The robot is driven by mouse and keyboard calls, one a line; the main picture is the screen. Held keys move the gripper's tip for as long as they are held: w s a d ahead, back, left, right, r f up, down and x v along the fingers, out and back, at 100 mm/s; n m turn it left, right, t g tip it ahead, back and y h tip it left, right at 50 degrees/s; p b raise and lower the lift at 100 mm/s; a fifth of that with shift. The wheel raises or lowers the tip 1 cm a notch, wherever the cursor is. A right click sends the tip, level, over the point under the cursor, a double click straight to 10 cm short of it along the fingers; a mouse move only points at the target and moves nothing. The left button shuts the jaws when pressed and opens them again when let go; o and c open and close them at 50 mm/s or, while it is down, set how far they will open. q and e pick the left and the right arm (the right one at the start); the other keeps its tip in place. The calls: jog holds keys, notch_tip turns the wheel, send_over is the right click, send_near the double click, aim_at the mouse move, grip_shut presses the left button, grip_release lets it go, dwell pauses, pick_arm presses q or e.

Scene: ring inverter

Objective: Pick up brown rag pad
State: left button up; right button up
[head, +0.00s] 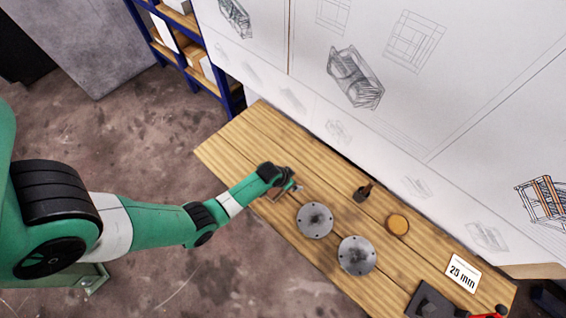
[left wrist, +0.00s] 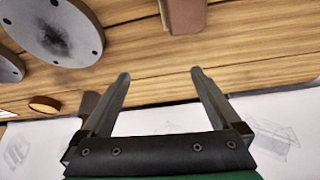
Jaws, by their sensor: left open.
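The brown rag pad (left wrist: 187,16) is a flat reddish-brown block at the top edge of the left wrist view, partly cut off. It lies on the wooden bench (left wrist: 150,62). In the head view my left gripper mostly hides it. My left gripper (left wrist: 160,73) is open, with bare wood showing between its fingertips and the pad beyond them, apart from them. In the head view my left gripper (head: 291,185) is over the bench, left of the metal discs. My right gripper is in neither view.
Two grey flanged discs (head: 314,220) (head: 357,255) lie on the bench. Behind them are a small dark-based item with a brown top (head: 364,191) and an orange-brown round piece (head: 397,225). A "25 mm" card (head: 463,273) and dark block (head: 432,300) are at right. The bench's left end is clear.

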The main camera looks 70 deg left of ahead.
pick_arm(q)
jog(key=s+r+n+g+p, duration=0.15)
jog(key=s+r+p, duration=0.25)
jog(key=s+p, duration=0.45)
pick_arm(e)
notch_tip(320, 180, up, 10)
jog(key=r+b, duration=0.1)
jog(key=b, duration=0.1)
pick_arm(q)
jog(key=b, duration=0.5)
send_over(274, 190)
jog(key=s, duration=0.2)
jog(key=shift+g, duration=0.35)
jog(key=f, duration=0.5)
jog(key=shift+w+d+f, duration=0.15)
jog(key=shift+d+f, duration=0.15)
jog(key=shift+w+a+f, duration=0.1)
jog(key=shift+w+f, duration=0.05)
jog(key=shift+f, duration=0.05)
jog(key=b+x, duration=0.2)
jog(key=x, duration=0.1)
jog(key=b+x, duration=0.2)
jog(key=shift+w, duration=0.4)
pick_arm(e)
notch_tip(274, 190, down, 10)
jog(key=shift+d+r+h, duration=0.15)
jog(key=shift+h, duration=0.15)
